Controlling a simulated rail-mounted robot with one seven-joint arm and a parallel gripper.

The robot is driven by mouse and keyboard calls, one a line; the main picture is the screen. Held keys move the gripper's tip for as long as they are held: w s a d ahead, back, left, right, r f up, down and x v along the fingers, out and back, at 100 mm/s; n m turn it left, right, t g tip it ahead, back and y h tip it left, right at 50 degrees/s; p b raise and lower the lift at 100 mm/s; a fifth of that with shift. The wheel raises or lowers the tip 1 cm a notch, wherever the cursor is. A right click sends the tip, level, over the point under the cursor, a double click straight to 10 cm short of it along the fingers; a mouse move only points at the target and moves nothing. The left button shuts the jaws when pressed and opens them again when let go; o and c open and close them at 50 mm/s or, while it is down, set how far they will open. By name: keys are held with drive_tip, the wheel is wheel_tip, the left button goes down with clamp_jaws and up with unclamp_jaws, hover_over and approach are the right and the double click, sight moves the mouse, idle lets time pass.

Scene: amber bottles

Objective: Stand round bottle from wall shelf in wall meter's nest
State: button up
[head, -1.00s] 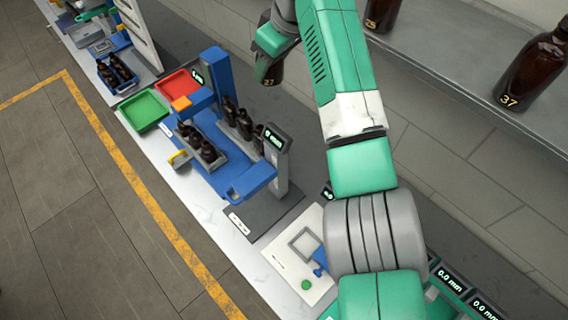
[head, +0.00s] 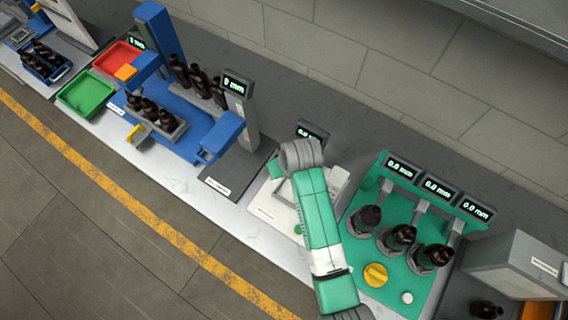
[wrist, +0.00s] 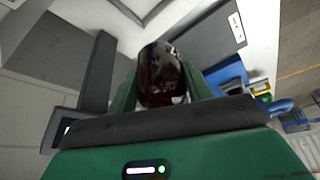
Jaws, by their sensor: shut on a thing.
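My gripper (wrist: 162,92) is shut on a dark brown round bottle (wrist: 161,70), which sits between its green fingers in the wrist view. In the head view my arm covers the gripper and the bottle, over or near the white pad station. A green station (head: 389,274) to the right has three meters reading 0.0 mm, including the left one (head: 402,169). Dark bottles (head: 400,237) appear to stand in the grey nests in front of them. I cannot tell which of these is the wall meter. The label on the held bottle is not readable.
The white station (head: 262,208) with its small display (head: 312,133) lies partly under my arm. To the left is a blue fixture (head: 196,112) with bottles and a tall post. A grey box (head: 515,262) stands at far right. The wall shelf's edge (head: 520,35) shows at top right.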

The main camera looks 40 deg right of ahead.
drive_tip(key=shift+m, duration=0.4)
drive_tip(key=s+f, duration=0.1)
drive_tip(key=f, duration=0.3)
drive_tip(key=s+f, duration=0.1)
drive_tip(key=f, duration=0.3)
drive_tip(key=s+f, duration=0.1)
drive_tip(key=f, duration=0.3)
drive_tip(key=shift+s+d+f, duration=0.1)
drive_tip(key=shift+d+f, duration=0.15)
drive_tip(key=shift+f, duration=0.05)
drive_tip(key=shift+f, duration=0.1)
drive_tip(key=o, duration=1)
drive_tip(key=shift+r, duration=0.3)
drive_tip(key=v, duration=1.1)
drive_tip(key=shift+s+a+r+p, duration=0.25)
drive_tip(key=shift+p, duration=0.1)
